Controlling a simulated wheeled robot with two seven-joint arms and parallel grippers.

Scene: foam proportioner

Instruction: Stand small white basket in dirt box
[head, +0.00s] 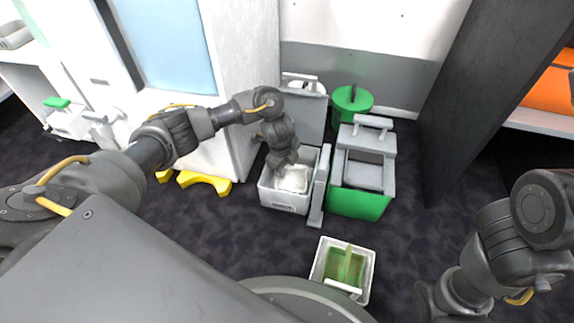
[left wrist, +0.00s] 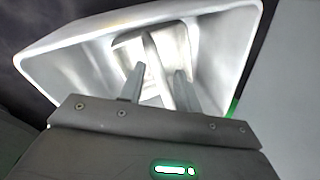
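A light grey box (head: 284,204) with a small label on its front stands on the floor, its grey lid raised behind it. The label is too small to read. The small white basket (head: 292,180) is inside this box. My left gripper (head: 283,160) points down into the box, over the basket. In the left wrist view, the basket (left wrist: 120,45) lies within the box walls (left wrist: 60,62). The two fingers (left wrist: 159,82) stand apart on either side of its white handle bar, with gaps visible. My right arm is at lower right; its fingers cannot be made out.
A green bin with a grey lid (head: 360,200) stands right of the box, a round green container (head: 351,102) behind. A white bin with green inside (head: 342,270) stands in front. Yellow pieces (head: 205,182) lie left. A dark panel (head: 490,90) rises at right.

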